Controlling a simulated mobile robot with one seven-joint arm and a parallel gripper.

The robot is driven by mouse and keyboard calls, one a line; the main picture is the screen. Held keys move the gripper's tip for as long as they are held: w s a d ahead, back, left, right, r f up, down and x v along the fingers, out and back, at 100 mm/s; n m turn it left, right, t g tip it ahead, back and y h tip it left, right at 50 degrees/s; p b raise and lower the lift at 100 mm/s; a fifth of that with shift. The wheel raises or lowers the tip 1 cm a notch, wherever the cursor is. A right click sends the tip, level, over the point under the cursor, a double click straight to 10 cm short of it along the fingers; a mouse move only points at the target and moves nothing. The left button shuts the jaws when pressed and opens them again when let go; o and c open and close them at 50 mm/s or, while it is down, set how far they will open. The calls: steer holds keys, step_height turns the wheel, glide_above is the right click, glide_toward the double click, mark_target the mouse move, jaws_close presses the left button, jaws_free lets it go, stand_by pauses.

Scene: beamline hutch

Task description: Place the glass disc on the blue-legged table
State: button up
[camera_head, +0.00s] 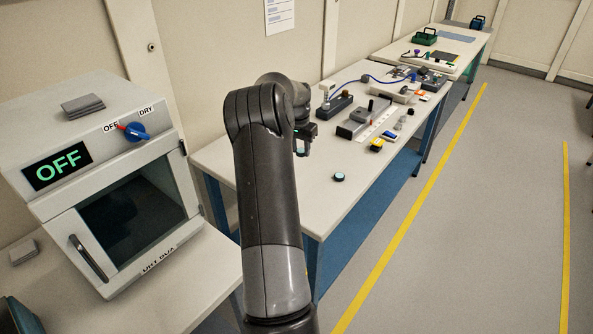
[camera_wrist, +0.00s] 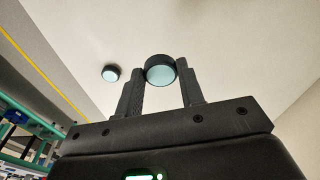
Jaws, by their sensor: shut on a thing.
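A glass disc (camera_wrist: 160,72) with a dark rim and pale blue-green face is between the fingertips of my gripper (camera_wrist: 162,68) in the wrist view. The gripper is shut on it. In the head view my gripper (camera_head: 303,146) is over the near part of the blue-legged table (camera_head: 318,195), which has a white top. My arm hides part of the gripper and table, and I cannot tell the held disc's exact height. A second, similar disc (camera_head: 338,177) lies on that table near its front; it also shows in the wrist view (camera_wrist: 110,73), apart from the held one.
A white dry box (camera_head: 110,190) reading OFF stands on a bench at left. Several instruments, including a grey block (camera_head: 357,122) and a yellow-and-black item (camera_head: 377,145), sit farther back on the table. The near tabletop around the second disc is clear. A green-legged table (camera_head: 465,50) stands beyond.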

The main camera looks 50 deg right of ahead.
steer(key=w+a+f, duration=0.1)
steer(key=w+f, duration=0.1)
steer(key=w, duration=0.1)
steer(key=w+a+f, duration=0.1)
steer(key=w+f, duration=0.1)
steer(key=w, duration=0.1)
steer(key=w+f, duration=0.2)
steer(key=w, duration=0.2)
steer(key=shift+w+a+f, duration=0.1)
steer(key=shift+a+f, duration=0.05)
steer(key=shift+a, duration=0.25)
steer(key=shift+f, duration=2)
steer(key=shift+f, duration=0.1)
steer(key=o, duration=1)
steer(key=shift+c, duration=0.2)
step_height(320, 180, up, 12)
steer(key=a, duration=0.1)
steer(key=shift+a, duration=0.25)
